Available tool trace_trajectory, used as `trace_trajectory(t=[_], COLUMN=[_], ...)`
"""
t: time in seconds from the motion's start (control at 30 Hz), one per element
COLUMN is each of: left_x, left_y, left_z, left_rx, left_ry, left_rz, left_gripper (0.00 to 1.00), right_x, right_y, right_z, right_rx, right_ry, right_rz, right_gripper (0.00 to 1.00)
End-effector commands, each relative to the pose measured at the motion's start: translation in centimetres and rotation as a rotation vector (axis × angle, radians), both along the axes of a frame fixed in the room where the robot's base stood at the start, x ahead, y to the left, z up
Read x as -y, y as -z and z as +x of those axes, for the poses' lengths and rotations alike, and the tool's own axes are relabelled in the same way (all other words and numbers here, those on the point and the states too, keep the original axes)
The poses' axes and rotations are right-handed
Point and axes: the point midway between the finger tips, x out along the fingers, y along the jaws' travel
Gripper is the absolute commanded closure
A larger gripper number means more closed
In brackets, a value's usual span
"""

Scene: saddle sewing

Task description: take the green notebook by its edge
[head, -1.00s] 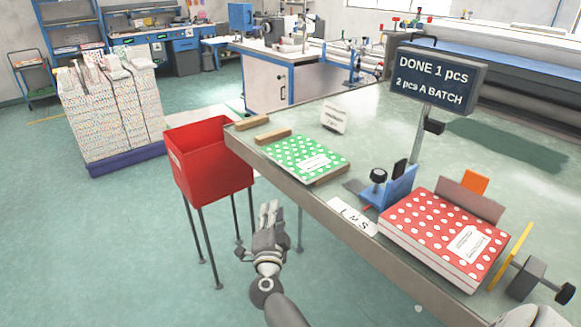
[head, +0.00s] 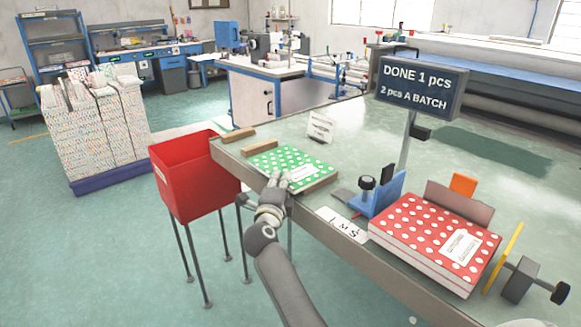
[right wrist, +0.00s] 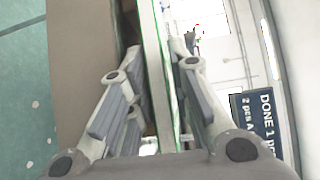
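The green notebook with white dots (head: 300,164) lies flat near the table's front edge, partly raised on a wooden strip. My right gripper (head: 276,181) is at its near edge. In the right wrist view the notebook's pale page edge with thin green covers (right wrist: 155,60) stands between the two open fingers (right wrist: 155,85) of my right gripper. Gaps show between the fingers and the covers, more clearly on the left side. My left gripper is not in view.
A red bin (head: 190,180) on legs stands left of the table (head: 330,226). Wooden strips (head: 259,148) lie near the table's left corner. A thick red dotted book (head: 430,235), a blue fixture (head: 388,192) and a DONE sign (head: 420,88) are to the right.

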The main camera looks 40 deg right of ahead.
Motion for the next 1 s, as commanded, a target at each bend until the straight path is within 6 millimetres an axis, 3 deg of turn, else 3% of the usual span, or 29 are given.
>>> trace_trajectory(t=[0.2, 0.53, 0.7, 1.0], left_x=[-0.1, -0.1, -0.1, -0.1], left_y=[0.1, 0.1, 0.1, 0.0], left_z=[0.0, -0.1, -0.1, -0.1], left_rx=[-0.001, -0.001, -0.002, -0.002], left_ry=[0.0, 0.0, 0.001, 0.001], left_rz=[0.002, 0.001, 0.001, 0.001], left_gripper=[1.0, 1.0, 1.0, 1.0], right_x=[2.1, 2.6, 2.6, 2.6], right_y=[0.1, 0.1, 0.1, -0.1], right_z=[2.2, 2.7, 2.7, 2.7], right_rx=[-0.001, -0.001, -0.001, 0.002], right_ry=[0.001, 0.001, 0.0, 0.0], right_rz=[-0.003, -0.001, -0.001, -0.004], right_gripper=[0.8, 0.8, 1.0, 1.0])
